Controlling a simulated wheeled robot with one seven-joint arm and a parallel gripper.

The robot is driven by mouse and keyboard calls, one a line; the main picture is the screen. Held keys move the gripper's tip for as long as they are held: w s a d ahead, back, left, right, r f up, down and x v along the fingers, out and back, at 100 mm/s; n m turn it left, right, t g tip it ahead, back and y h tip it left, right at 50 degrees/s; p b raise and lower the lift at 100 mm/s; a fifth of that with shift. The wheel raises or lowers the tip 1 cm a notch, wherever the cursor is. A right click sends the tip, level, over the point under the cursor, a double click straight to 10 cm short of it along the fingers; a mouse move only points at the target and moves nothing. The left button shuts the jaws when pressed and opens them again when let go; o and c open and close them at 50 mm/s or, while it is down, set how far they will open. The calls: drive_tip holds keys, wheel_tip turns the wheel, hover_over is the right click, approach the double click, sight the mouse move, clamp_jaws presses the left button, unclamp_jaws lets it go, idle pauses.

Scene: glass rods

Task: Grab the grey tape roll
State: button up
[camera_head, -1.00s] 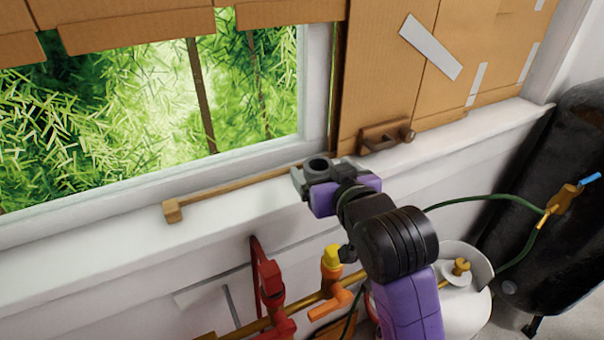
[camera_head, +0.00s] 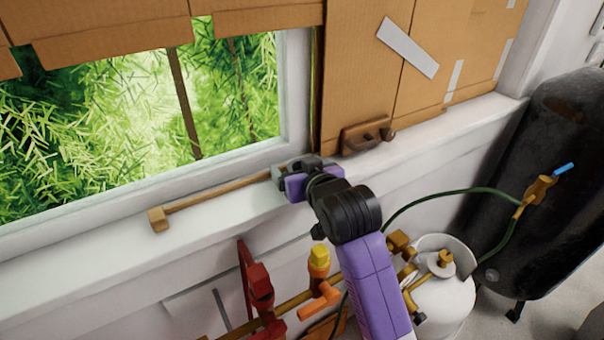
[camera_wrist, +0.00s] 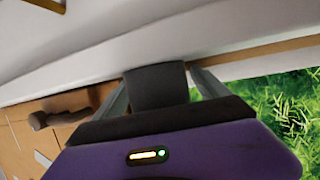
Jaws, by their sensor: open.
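The grey tape roll (camera_head: 311,160) is a dark grey cylinder on the white window sill, right of the wooden stick's far end. My gripper (camera_head: 292,174) is at the sill beside it, with the roll partly covered by the gripper. In the wrist view the dark roll (camera_wrist: 158,86) lies between the two grey fingers of my gripper (camera_wrist: 162,92). The fingers are open, one on each side of it. A thin gap shows by the right finger; contact on the left is unclear.
A wooden stick (camera_head: 215,192) lies on the sill (camera_head: 100,255) to the left. A wooden latch (camera_head: 366,135) is close on the right, against the cardboard. Red and orange valves (camera_head: 258,285) and a white gas tank (camera_head: 445,300) stand below the sill.

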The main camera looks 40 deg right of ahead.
drive_tip(key=shift+c, duration=0.4)
drive_tip(key=c, duration=1.5)
drive_tip(key=shift+r, duration=0.1)
